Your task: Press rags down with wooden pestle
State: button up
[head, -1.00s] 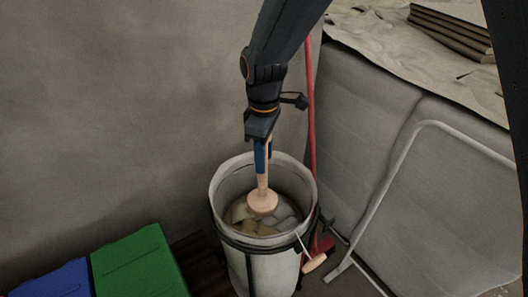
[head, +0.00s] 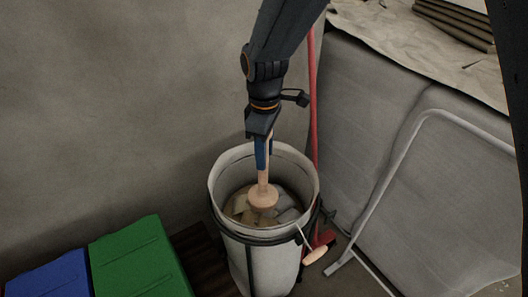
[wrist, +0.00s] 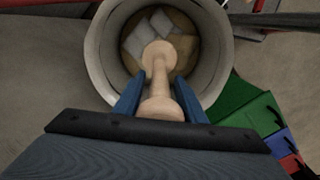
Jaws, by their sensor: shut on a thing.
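A white bucket (head: 270,262) stands upright on the floor with its mouth open. Rags (head: 287,215) in grey and tan lie inside it, well below the rim; they also show in the wrist view (wrist: 140,38). My gripper (head: 262,165) is shut on the handle of the wooden pestle (head: 263,196), between its blue fingers (wrist: 160,108). The pestle points down inside the bucket, with its broad round head over the rags. The head hides the rags under it, so I cannot tell whether it touches them.
Green (head: 135,262) and blue (head: 50,280) boxes stand left of the bucket. A red pole (head: 312,110) stands close behind it. A grey metal frame (head: 385,185) and a cloth-covered table (head: 375,32) are to the right. A wall is behind.

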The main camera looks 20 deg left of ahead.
aim_at(264, 187)
jog(key=shift+f+b, duration=3.3)
jog(key=shift+f, duration=4.1)
